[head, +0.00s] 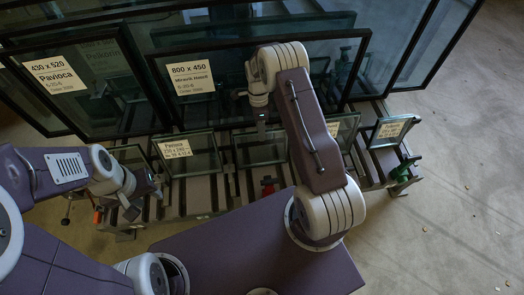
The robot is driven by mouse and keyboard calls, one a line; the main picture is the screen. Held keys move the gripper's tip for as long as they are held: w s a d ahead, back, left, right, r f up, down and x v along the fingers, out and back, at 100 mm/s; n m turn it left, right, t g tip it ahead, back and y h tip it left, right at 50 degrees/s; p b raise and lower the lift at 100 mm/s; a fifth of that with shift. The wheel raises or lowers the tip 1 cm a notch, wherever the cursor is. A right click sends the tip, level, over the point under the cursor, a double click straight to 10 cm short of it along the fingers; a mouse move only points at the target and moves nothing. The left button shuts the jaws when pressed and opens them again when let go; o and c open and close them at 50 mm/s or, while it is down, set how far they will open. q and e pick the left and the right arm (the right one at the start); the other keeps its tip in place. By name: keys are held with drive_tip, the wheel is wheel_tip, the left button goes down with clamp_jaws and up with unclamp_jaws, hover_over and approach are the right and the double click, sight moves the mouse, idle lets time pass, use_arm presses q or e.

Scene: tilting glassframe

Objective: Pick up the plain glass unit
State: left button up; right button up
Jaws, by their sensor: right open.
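Several framed glass units lean on a slatted rack. A small dark-framed pane (246,151) in the front row shows no label and is partly hidden by my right arm; it may be the plain glass unit, but I cannot tell for sure. My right gripper (261,130) is open, pointing down just above or in front of this pane's top edge; contact cannot be made out. My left gripper (143,198) is at the rack's front left, below a small labelled pane (190,160). Its jaw opening is unclear.
Large labelled panes (205,105) and (60,100) stand behind. Small labelled panes (345,128) and (390,131) stand at right. A green clamp (403,172) and a red part (267,186) sit on the rack (222,190). Bare floor (450,220) lies right.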

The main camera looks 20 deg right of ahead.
sight(262, 149)
drive_tip(key=b+x, duration=0.1)
drive_tip(key=x, duration=0.3)
drive_tip(key=shift+d, duration=0.15)
use_arm(q)
wheel_tip(262, 149, down, 2)
drive_tip(key=shift+f, duration=0.1)
use_arm(e)
drive_tip(key=shift+r, duration=0.1)
clamp_jaws()
drive_tip(key=shift+r, duration=0.1)
idle(0.6)
